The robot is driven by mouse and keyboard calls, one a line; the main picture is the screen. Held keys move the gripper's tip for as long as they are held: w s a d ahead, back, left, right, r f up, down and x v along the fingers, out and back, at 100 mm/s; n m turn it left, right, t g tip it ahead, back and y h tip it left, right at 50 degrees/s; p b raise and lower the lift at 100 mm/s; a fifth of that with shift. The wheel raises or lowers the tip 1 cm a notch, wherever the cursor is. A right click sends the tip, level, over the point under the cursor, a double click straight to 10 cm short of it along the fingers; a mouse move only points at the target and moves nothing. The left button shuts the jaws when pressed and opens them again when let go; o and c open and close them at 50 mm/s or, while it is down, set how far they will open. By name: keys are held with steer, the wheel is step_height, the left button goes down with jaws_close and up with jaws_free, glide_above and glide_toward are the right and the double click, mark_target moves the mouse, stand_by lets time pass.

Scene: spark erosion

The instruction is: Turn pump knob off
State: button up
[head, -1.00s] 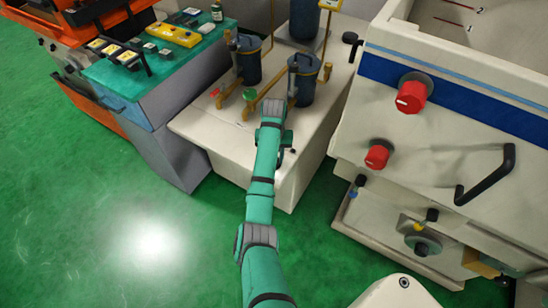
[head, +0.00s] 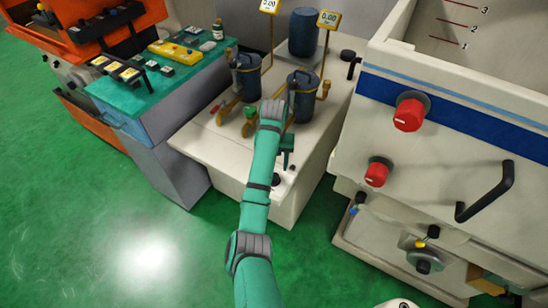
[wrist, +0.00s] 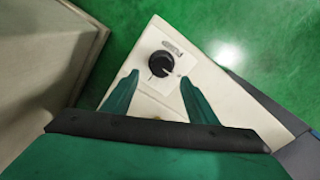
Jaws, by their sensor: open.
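The pump knob (wrist: 160,64) is a round black dial on the cream face of the pump unit, with a pale label beside it in the wrist view. In the head view it is a small dark disc (head: 277,180) on the unit's front. My gripper (wrist: 160,80) is open and empty. In the wrist view its two teal fingers point toward the knob, one to each side, with a visible gap from it. In the head view my gripper (head: 285,160) hangs just above and right of the knob, partly hidden by my wrist.
The pump unit (head: 215,150) carries dark canisters (head: 302,95), brass pipes and a green valve handle (head: 250,111). A large cream machine (head: 450,145) with red knobs stands close on the right. A grey cabinet (head: 170,160) is left. Green floor (head: 110,230) is open in front.

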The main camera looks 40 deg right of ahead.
steer(key=shift+w+r, duration=0.15)
steer(key=shift+r, duration=0.45)
steer(key=shift+a+r, duration=0.2)
steer(key=shift+r, duration=0.2)
steer(key=shift+s+r, duration=0.2)
steer(key=shift+r, duration=1.1)
